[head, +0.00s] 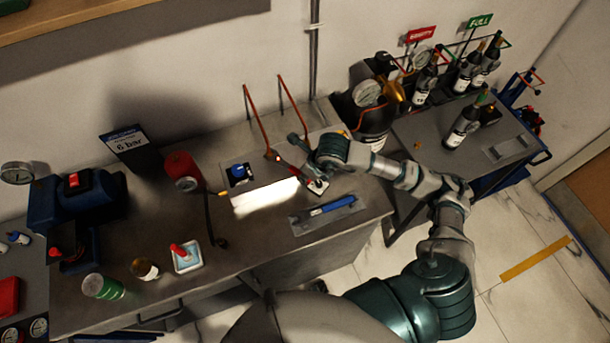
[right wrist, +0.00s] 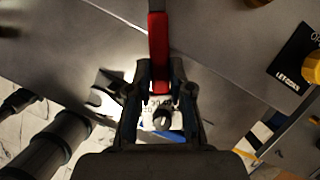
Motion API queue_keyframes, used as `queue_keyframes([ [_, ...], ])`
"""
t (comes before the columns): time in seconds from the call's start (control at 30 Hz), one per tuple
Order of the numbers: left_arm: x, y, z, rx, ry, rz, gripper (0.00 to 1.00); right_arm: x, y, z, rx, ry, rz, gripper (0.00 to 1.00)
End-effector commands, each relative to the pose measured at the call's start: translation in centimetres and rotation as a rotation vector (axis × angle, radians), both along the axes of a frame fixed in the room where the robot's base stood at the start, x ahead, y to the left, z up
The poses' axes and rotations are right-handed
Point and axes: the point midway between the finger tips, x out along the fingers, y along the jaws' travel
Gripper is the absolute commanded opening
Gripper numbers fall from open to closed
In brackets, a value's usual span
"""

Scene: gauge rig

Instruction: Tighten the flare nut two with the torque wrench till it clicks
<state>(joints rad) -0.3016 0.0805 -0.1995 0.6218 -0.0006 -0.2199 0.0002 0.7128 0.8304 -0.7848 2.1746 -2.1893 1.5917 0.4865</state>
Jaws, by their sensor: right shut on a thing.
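My right gripper (head: 308,172) is over the workbench, beside the lower ends of two copper pipes (head: 258,117). In the right wrist view its fingers (right wrist: 167,92) are closed around a red bar or handle (right wrist: 158,45). I cannot tell from its look whether this is the torque wrench. A blue-handled tool (head: 331,206) lies on a grey tray near the bench's front edge. The flare nuts at the pipe ends are too small and partly covered to tell apart. My left gripper is not in view.
A red canister with a gauge (head: 182,170), a white dish with a red-topped item (head: 187,257) and a green can (head: 103,287) stand on the bench to the left. Dark bottles (head: 463,127) stand on the cart (head: 420,142) at right.

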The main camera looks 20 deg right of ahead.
Motion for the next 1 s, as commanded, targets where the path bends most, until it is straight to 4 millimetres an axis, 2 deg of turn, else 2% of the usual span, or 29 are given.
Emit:
queue_keyframes([
  [0.53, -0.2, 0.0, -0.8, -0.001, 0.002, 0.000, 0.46, 0.6, -0.9, 0.1, 0.001, -0.004, 0.071, 0.00],
  [1.0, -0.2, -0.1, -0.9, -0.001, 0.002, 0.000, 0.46, 0.2, -1.3, 0.1, 0.000, -0.004, 0.071, 0.00],
])
